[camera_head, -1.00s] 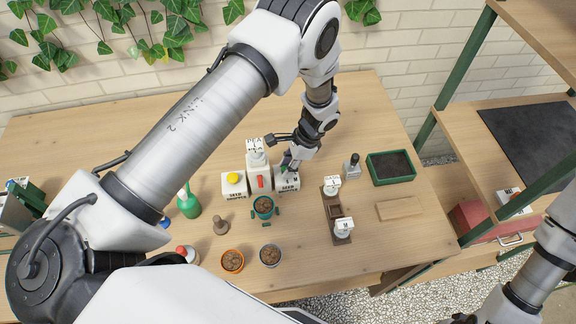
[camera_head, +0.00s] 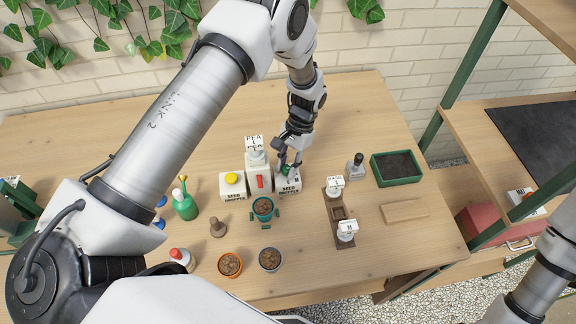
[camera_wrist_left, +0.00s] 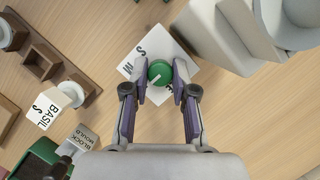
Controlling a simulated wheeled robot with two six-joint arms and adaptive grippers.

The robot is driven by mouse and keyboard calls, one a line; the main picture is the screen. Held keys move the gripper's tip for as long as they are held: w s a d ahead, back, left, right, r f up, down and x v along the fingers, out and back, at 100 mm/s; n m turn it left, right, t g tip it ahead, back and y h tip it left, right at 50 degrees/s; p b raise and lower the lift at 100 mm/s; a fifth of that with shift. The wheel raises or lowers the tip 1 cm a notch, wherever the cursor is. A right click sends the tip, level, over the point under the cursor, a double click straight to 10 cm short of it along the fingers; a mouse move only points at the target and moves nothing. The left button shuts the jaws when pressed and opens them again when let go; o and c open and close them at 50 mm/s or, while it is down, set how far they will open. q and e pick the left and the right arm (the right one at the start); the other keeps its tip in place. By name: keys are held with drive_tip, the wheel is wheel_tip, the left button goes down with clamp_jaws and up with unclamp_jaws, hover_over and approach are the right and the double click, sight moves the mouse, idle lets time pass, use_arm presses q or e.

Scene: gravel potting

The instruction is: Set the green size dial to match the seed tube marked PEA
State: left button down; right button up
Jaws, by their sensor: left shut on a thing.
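The green size dial (camera_wrist_left: 159,73) sits on a white dial block (camera_wrist_left: 180,90) marked S and M in the left wrist view. My left gripper (camera_wrist_left: 159,82) is shut on the dial, a finger on each side. The dial's pale pointer line aims to the lower left in that view, away from the S. In the head view the left gripper (camera_head: 290,165) comes down on the seed dropper's right block (camera_head: 289,184) and partly hides the dial. A tube with a white label (camera_head: 254,143), apparently PEA, stands on the dropper's middle block. My right gripper is out of view.
The left block has a yellow button (camera_head: 232,179); the middle block has a red lever (camera_head: 260,182). A brown rack (camera_head: 338,213) holds labelled tubes, one reading BASIL S (camera_wrist_left: 44,110). A soil tray (camera_head: 397,181) and several pots stand around. The table's back is clear.

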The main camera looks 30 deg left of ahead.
use_arm(q)
drive_tip(key=shift+s+f+n, duration=0.1)
drive_tip(key=shift+s+n, duration=0.05)
drive_tip(key=shift+n, duration=0.15)
drive_tip(key=c, duration=0.9)
unclamp_jaws()
drive_tip(key=shift+c, duration=0.2)
drive_tip(key=v, duration=1.2)
drive_tip(key=shift+a, duration=0.1)
